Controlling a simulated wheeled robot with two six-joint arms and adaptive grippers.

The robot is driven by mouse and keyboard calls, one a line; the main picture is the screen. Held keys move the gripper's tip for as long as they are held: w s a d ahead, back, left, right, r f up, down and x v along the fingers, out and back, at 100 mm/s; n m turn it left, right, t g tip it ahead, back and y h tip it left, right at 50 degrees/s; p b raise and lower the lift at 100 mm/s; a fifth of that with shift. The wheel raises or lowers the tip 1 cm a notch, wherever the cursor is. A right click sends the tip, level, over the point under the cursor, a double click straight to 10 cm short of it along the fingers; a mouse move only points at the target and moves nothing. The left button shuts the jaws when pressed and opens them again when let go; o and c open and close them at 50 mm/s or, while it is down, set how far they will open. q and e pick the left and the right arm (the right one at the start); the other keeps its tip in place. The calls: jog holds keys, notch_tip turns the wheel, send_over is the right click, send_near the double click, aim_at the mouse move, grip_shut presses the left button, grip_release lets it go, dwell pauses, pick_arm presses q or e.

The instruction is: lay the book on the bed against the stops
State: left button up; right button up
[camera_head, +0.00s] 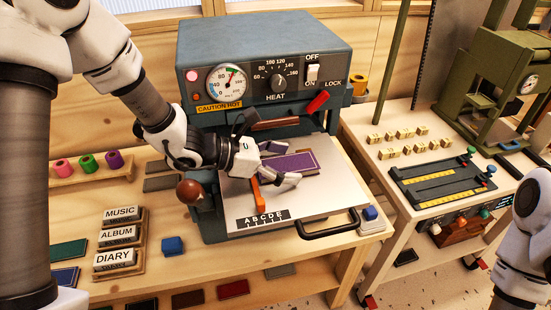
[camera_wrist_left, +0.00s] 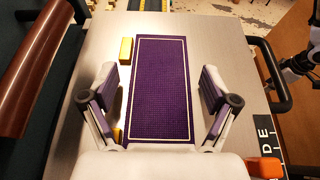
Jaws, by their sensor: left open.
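The purple book (camera_head: 295,162) with a pale border line lies flat on the silver bed (camera_head: 325,195) of the hot press; it also shows in the left wrist view (camera_wrist_left: 160,85). Two brass stops, one farther (camera_wrist_left: 126,50) and one nearer (camera_wrist_left: 117,134), stand along its left side in that view, with a narrow gap visible at the farther one. My left gripper (camera_head: 279,165) is open, its fingers on either side of the book and apart from it. Part of my right arm shows at the right edge, but its gripper is out of view.
The press body (camera_head: 235,45) with gauge and dial rises behind the bed. An orange piece (camera_head: 259,195), a letter strip (camera_head: 262,219) and a black handle (camera_head: 328,226) are near the bed's front. Labelled blocks (camera_head: 118,235) stand at left; a side table (camera_head: 370,150) holds several brass pieces.

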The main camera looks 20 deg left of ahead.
aim_at(262, 157)
pick_arm(q)
jog(key=shift+s+a+r, duration=0.1)
jog(key=shift+a+r, duration=0.15)
jog(key=v, duration=0.5)
jog(key=p+v, duration=0.2)
jog(key=v, duration=0.3)
jog(key=shift+s+r, duration=0.15)
jog(key=shift+r, duration=0.15)
jog(key=shift+s+a+p, duration=0.25)
jog(key=shift+a+p, duration=0.2)
jog(key=shift+a+f, duration=0.1)
